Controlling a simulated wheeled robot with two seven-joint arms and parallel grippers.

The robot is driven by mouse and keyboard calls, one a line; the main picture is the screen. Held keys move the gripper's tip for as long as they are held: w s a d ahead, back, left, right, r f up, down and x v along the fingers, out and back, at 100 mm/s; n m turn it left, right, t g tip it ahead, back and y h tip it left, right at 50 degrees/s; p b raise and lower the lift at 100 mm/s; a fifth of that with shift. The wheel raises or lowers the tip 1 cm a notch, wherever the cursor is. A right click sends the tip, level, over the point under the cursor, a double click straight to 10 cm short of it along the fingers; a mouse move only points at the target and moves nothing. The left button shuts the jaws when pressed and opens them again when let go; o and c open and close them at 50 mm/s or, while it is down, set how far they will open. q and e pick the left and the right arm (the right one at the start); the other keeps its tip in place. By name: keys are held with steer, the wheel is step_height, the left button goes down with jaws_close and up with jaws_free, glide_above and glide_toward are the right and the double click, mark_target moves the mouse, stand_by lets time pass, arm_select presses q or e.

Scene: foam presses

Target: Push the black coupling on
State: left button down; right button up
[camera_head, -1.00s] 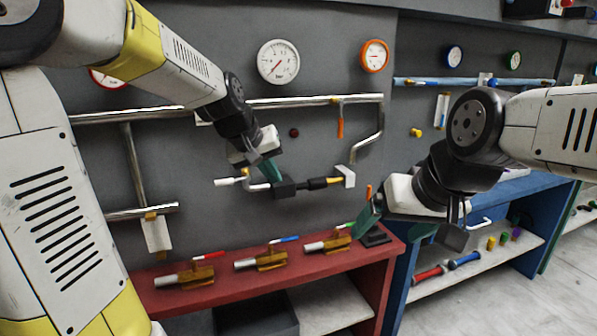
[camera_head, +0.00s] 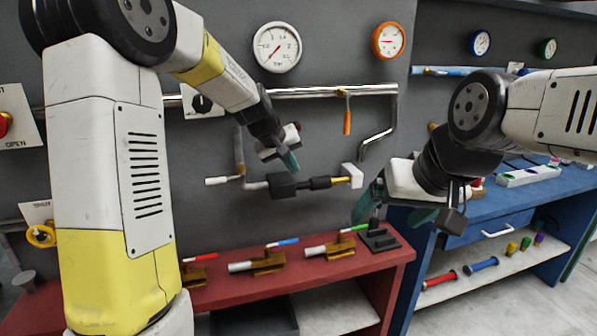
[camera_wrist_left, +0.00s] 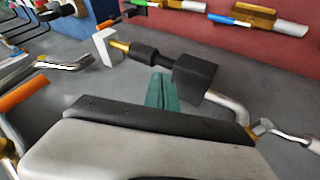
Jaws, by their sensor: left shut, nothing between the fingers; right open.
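The black coupling (camera_head: 319,183) is on the wall pipe assembly, between a square black block (camera_head: 283,186) and a short brass stub (camera_head: 340,180) on a white plate (camera_head: 353,176). A narrower black neck lies between coupling and block. In the left wrist view the coupling (camera_wrist_left: 143,54) and block (camera_wrist_left: 195,76) lie just beyond my fingertips. My left gripper (camera_head: 291,161) is shut and empty, just above the block; the wrist view shows its teal fingers (camera_wrist_left: 162,91) overlapping the block's coupling-side edge, contact unclear. My right gripper (camera_head: 392,208) is open and empty, right of the white plate.
A red bench (camera_head: 340,262) below carries several brass valves with coloured handles and a black stand (camera_head: 378,238) under my right gripper. A steel pipe (camera_head: 320,91) runs above, with an orange-handled part (camera_head: 347,122) hanging down. A blue bench (camera_head: 470,215) stands right.

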mark_target(318, 179)
arm_select(q)
steer(key=x, duration=0.9)
steer(key=shift+w+d+r, duration=0.1)
steer(key=shift+w+d, duration=0.1)
steer(key=shift+d, duration=0.55)
steer(key=shift+w+d+f, duration=0.1)
steer(key=shift+w+d, duration=0.1)
steer(key=shift+d, duration=0.5)
steer(key=shift+w+d+r, duration=0.1)
steer(key=shift+w+d, duration=0.1)
steer(key=shift+d, duration=0.55)
